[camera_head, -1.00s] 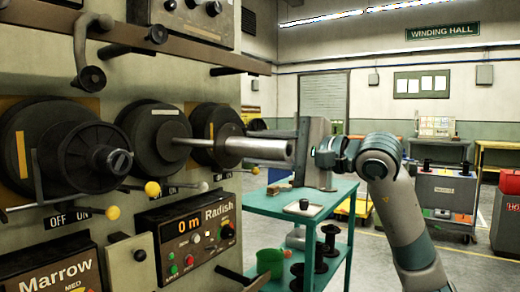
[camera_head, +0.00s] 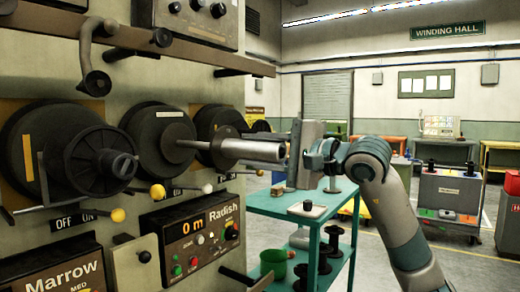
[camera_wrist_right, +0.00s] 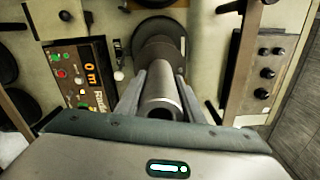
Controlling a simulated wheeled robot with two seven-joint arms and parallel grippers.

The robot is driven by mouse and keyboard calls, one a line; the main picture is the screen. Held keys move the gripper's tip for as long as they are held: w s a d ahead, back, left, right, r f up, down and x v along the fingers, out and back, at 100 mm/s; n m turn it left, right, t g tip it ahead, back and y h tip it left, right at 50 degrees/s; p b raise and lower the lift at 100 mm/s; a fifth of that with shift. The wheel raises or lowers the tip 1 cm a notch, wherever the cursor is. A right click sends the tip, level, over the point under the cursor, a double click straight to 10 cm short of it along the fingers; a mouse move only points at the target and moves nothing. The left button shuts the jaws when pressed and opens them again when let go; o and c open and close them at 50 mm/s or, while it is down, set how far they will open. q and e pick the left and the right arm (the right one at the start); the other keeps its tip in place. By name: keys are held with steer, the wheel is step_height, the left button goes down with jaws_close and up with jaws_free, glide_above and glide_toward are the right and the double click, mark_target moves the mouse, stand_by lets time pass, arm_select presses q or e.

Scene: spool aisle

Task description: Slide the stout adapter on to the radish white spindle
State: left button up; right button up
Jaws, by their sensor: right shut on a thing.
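The stout adapter is a grey metal tube (camera_head: 262,148), held level in front of the panel. My right gripper (camera_head: 250,157) is shut on it from the right. In the right wrist view the adapter (camera_wrist_right: 163,88) lies between both fingers, its open bore facing me. My left gripper is not in view.
The Marrow spindle to the left carries a black ribbed hub (camera_head: 98,162). Another black disc (camera_head: 222,122) is behind the adapter. A rail (camera_head: 160,52) crosses above. A teal table (camera_head: 335,200) with a tray (camera_head: 308,209) stands below and behind my right gripper.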

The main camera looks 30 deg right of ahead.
mark_target(201, 146)
steer(key=shift+p+x, duration=0.5)
steer(key=shift+x, duration=1.25)
steer(key=shift+w, duration=0.1)
steer(key=shift+w, duration=0.1)
steer(key=shift+p+x, duration=0.4)
steer(key=shift+x, duration=0.95)
steer(key=shift+p+x, duration=1.35)
steer(key=shift+x, duration=3.7)
steer(key=o, duration=1.4)
steer(key=shift+c, duration=0.2)
